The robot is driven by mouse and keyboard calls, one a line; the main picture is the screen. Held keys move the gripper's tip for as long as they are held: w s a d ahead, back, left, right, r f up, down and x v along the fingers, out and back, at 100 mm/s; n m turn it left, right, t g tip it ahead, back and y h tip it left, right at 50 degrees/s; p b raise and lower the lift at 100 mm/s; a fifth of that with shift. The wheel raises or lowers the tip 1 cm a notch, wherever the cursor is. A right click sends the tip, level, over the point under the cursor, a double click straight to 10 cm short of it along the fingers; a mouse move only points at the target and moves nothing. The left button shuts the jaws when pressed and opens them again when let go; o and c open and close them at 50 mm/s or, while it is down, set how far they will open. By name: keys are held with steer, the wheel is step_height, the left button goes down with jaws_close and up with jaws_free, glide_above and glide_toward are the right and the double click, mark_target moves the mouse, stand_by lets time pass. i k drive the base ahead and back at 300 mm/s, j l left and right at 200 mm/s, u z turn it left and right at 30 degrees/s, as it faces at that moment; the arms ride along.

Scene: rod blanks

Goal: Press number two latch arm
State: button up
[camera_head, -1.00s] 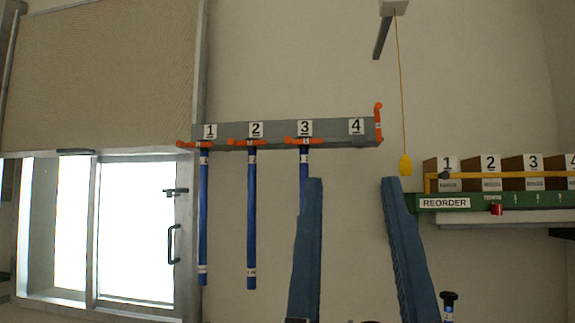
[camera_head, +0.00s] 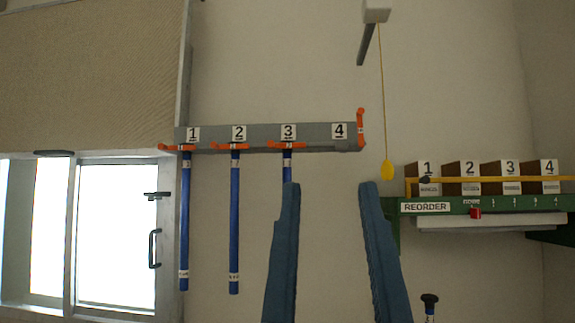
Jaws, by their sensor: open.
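The number two latch arm (camera_head: 230,147) is an orange lever under the label 2 on the grey wall rail (camera_head: 262,134). It lies level, with a blue rod (camera_head: 235,220) hanging below it. Similar orange arms sit level under label 1 (camera_head: 176,148) and label 3 (camera_head: 286,145), each with a blue rod. The orange arm at label 4 (camera_head: 361,128) stands upright, with no rod below. My gripper (camera_head: 327,188) is open and empty, its blue fingers pointing up, below and right of the number two arm. The left finger hides the lower part of the third rod.
A yellow pull cord (camera_head: 387,168) hangs right of the rail. A green shelf (camera_head: 480,205) marked REORDER holds numbered brown bins (camera_head: 507,172) at right.

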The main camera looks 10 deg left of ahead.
mark_target(213, 145)
steer(key=i+j, duration=0.1)
steer(key=i, duration=0.35)
steer(key=i+j, duration=0.1)
steer(key=i, duration=0.35)
steer(key=u, duration=0.05)
